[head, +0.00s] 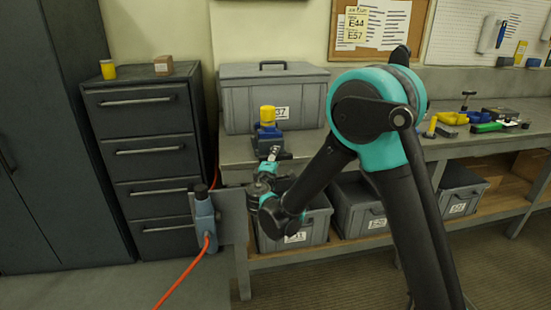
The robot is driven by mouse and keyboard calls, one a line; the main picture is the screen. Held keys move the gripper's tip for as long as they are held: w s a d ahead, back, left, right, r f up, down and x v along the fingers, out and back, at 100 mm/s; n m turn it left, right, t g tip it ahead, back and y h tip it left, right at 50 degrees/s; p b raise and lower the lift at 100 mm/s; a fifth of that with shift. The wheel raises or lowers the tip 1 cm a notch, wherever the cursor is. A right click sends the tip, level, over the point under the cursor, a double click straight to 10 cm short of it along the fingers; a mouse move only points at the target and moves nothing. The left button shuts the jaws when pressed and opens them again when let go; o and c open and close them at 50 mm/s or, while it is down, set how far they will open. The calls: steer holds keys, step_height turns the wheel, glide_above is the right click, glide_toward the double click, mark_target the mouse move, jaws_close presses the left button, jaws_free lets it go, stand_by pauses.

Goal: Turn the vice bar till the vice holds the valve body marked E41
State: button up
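A blue vice (268,134) stands at the front left of the grey bench. A yellow cylindrical piece (267,114) sits upright at its top; I can read no E41 mark on it, and whether the jaws grip it is too small to tell. My gripper (272,155) is just below and in front of the vice, at the end of my teal and black arm. It is close to the vice's front, where the bar is not clearly distinct. Whether the fingers are open or shut on the bar is not clear.
A grey lidded case (240,105) stands behind the vice. Crates (362,214) fill the shelf below. A blue tool (204,219) with a red hose hangs at the left. Tools and yellow pieces (452,117) lie on the right bench. A pinned note (356,26) reads E44 and E57.

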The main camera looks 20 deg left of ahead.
steer(key=shift+c, duration=0.4)
jaws_close()
steer(key=shift+m, duration=0.3)
steer(key=m+g, duration=0.1)
steer(key=m, duration=0.1)
steer(key=shift+m, duration=0.3)
steer(key=m+g, duration=0.2)
steer(key=m, duration=0.1)
steer(key=shift+w+m+y, duration=0.1)
steer(key=shift+m+y, duration=0.2)
steer(key=shift+y, duration=0.1)
steer(key=m+g+y, duration=0.1)
steer(key=m, duration=0.1)
steer(key=shift+m, duration=0.3)
steer(key=shift+s+d+m+g+y, duration=0.15)
steer(key=shift+s+m+g+y, duration=0.15)
steer(key=shift+m+g+y, duration=0.5)
steer(key=shift+m, duration=0.6)
steer(key=shift+w+a, duration=0.1)
steer(key=shift+a, duration=0.1)
